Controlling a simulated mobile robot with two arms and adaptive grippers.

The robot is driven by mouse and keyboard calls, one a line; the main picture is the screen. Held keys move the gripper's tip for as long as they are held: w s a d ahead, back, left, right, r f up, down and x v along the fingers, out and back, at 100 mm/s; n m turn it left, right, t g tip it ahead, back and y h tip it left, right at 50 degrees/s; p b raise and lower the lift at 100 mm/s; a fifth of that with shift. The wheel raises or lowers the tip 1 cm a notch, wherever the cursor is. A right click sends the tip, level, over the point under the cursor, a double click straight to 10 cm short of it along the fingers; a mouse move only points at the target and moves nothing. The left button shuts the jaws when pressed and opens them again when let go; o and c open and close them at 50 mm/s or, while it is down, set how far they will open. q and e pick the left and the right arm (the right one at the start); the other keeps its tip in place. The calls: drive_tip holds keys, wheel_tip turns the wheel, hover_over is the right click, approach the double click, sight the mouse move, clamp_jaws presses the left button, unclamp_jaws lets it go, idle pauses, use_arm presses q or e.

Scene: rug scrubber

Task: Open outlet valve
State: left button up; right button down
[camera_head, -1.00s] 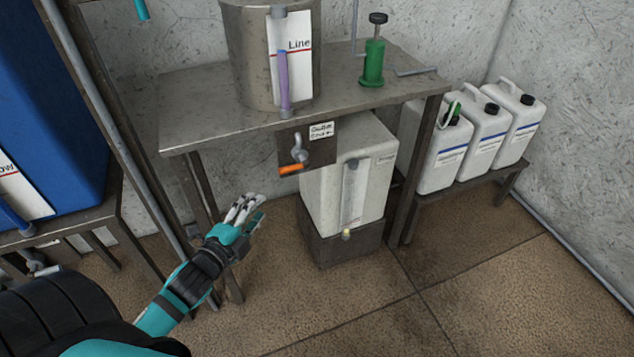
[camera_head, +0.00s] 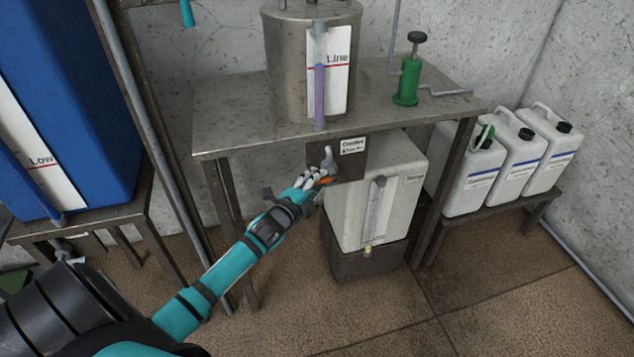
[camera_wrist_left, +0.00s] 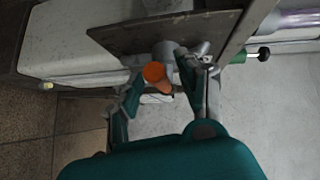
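The outlet valve is a grey fitting (camera_head: 329,157) with an orange handle (camera_head: 326,180), on a dark plate (camera_head: 351,162) below the front edge of the steel table. My left gripper (camera_head: 312,178) is at the orange handle in the head view, partly covering it. In the left wrist view the orange handle (camera_wrist_left: 157,77) lies between the two spread fingers of my left gripper (camera_wrist_left: 158,92). Gaps show between the handle and the fingers, so the gripper looks open around it. My right gripper is not in view.
A steel vessel (camera_head: 290,65) and a green pump (camera_head: 408,82) stand on the steel table (camera_head: 235,118). A white tank (camera_head: 405,165) sits below it. White canisters (camera_head: 515,150) stand at right, a blue tank (camera_head: 85,90) at left. Floor in front is clear.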

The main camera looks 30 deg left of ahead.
use_arm(q)
drive_tip(key=shift+w, duration=0.35)
drive_tip(key=shift+f, duration=0.1)
clamp_jaws()
